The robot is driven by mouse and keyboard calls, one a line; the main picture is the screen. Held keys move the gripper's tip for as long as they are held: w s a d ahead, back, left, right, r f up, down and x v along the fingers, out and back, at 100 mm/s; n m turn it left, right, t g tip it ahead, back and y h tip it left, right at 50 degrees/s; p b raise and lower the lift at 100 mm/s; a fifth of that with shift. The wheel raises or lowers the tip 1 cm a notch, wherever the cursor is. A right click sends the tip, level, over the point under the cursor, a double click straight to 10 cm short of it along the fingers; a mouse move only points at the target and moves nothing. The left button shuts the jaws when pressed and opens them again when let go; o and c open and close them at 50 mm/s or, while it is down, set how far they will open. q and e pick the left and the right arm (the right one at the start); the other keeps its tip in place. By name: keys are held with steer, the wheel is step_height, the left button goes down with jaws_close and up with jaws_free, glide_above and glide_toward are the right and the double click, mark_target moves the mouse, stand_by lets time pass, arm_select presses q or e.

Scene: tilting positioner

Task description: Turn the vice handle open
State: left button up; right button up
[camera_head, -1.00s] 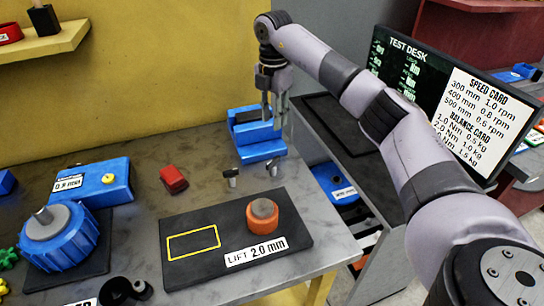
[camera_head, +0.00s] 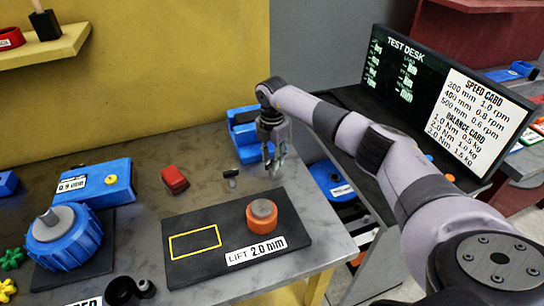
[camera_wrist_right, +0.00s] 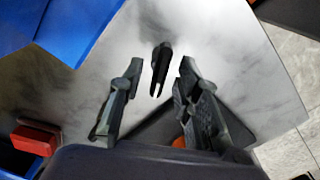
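The blue vice (camera_head: 250,150) stands at the back right of the bench, partly hidden by my right arm. A small dark, T-shaped handle piece (camera_head: 231,178) stands in front of it. In the right wrist view, a dark upright piece (camera_wrist_right: 160,68) with a pale lower end shows between my right fingertips, with visible gaps on both sides; it looks like part of the vice handle. My right gripper (camera_head: 274,168) points down in front of the vice, fingers apart; it also shows in the right wrist view (camera_wrist_right: 158,85). My left gripper is not in view.
A black plate (camera_head: 190,268) with an orange knob (camera_head: 262,216) lies in front of the gripper. A red block (camera_head: 175,179) and a blue box (camera_head: 95,185) are to the left. The bench's right edge is close; a screen (camera_head: 440,95) stands beyond it.

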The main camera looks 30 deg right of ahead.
steer(key=shift+c, duration=0.3)
jaws_close()
